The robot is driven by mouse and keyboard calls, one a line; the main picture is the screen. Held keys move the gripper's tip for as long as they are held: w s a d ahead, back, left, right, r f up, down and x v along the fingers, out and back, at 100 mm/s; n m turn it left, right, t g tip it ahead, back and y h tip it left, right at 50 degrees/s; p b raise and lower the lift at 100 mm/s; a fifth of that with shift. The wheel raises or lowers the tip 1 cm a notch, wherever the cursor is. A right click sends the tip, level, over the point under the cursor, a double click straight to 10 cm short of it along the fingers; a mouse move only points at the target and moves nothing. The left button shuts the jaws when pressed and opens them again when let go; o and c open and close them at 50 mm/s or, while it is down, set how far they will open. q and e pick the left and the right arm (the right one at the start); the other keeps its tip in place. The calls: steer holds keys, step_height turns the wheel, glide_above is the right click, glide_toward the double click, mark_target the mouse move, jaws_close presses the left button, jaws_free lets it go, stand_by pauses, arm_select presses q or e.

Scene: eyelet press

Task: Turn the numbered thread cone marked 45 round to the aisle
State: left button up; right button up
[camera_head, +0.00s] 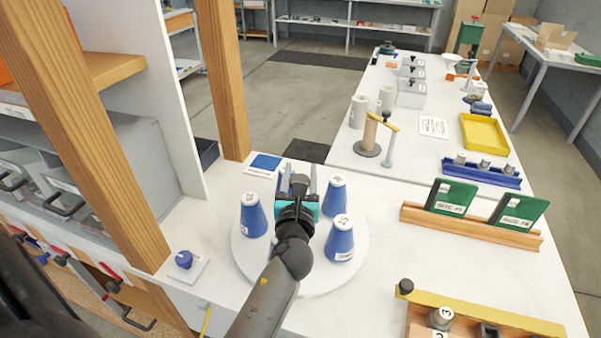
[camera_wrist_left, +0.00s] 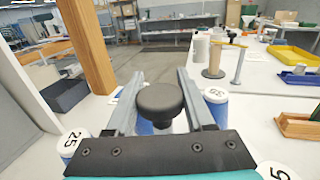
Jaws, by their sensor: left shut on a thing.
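A white round turntable (camera_head: 290,276) carries several blue thread cones with numbered tops. The left cone (camera_head: 254,218) reads 25 in the left wrist view (camera_wrist_left: 72,140). The far right cone (camera_head: 335,197) reads 35 there (camera_wrist_left: 216,98). The near right cone (camera_head: 340,243) has a label ending in 5, cut off in the left wrist view (camera_wrist_left: 278,172); I cannot read it fully. My left gripper (camera_head: 299,172) is over the turntable's middle, shut on a black knob (camera_wrist_left: 160,101). Blue behind the knob looks like another cone, mostly hidden. My right gripper is not in view.
A wooden post (camera_head: 222,80) and white panel stand left of the turntable. A blue knob on a white plate (camera_head: 184,260) lies at the near left. A wooden rack with green cards (camera_head: 470,225) stands to the right. The bench between rack and turntable is clear.

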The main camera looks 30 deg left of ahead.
arm_select(q)
jaws_close()
steer(key=shift+a, duration=0.1)
stand_by(0.4)
